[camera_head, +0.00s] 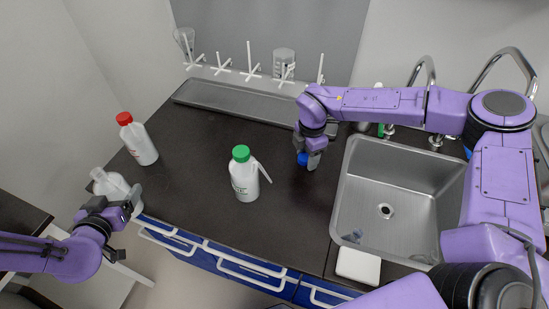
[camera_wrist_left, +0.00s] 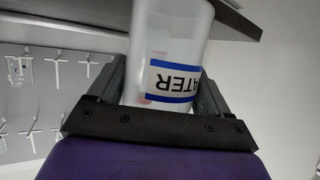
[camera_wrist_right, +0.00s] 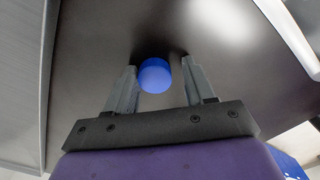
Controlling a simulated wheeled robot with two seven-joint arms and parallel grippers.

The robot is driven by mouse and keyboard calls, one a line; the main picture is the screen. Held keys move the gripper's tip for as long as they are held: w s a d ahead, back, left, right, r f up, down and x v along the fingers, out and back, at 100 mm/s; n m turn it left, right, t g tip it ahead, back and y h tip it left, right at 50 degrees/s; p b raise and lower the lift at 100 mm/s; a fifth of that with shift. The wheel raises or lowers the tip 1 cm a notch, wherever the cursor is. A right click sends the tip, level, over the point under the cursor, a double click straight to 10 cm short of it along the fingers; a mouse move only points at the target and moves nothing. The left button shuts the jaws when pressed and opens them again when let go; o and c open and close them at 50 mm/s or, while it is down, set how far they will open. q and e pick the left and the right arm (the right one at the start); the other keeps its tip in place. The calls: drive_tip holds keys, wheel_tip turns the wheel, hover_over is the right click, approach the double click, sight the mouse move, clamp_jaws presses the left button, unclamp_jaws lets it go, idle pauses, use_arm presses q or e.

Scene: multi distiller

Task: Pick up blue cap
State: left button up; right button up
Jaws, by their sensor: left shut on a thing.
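The blue cap (camera_head: 302,159) is on the dark counter, left of the sink. My right gripper (camera_head: 308,162) points down at it, with its fingers apart. In the right wrist view the cap (camera_wrist_right: 155,75) shows between the fingertips of the right gripper (camera_wrist_right: 160,82), close to the left finger, with a clear gap to the right finger. Whether the left finger touches it I cannot tell. My left gripper (camera_head: 131,203) is shut on a translucent bottle (camera_head: 110,185) at the counter's left edge. In the left wrist view this bottle (camera_wrist_left: 165,40) carries a label reading "ATER".
A green-capped bottle (camera_head: 244,177) stands mid-counter and a red-capped bottle (camera_head: 138,140) at the left. A metal tray (camera_head: 225,101) lies under a white peg rack (camera_head: 250,62) at the back. The steel sink (camera_head: 390,190) is right, with a white block (camera_head: 358,266) at its front.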

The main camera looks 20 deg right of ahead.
sight(99, 182)
use_arm(q)
drive_tip(key=shift+s+r, duration=0.15)
drive_tip(key=shift+r, duration=0.05)
use_arm(e)
drive_tip(key=shift+s+r, duration=0.1)
drive_tip(key=shift+s, duration=0.05)
drive_tip(key=c, duration=0.5)
use_arm(q)
drive_tip(key=shift+d, duration=0.1)
use_arm(e)
drive_tip(key=shift+c, duration=0.9)
use_arm(q)
drive_tip(key=shift+w+f, duration=0.15)
drive_tip(key=shift+w, duration=0.05)
use_arm(e)
drive_tip(key=shift+w, duration=0.25)
drive_tip(key=shift+c, duration=0.4)
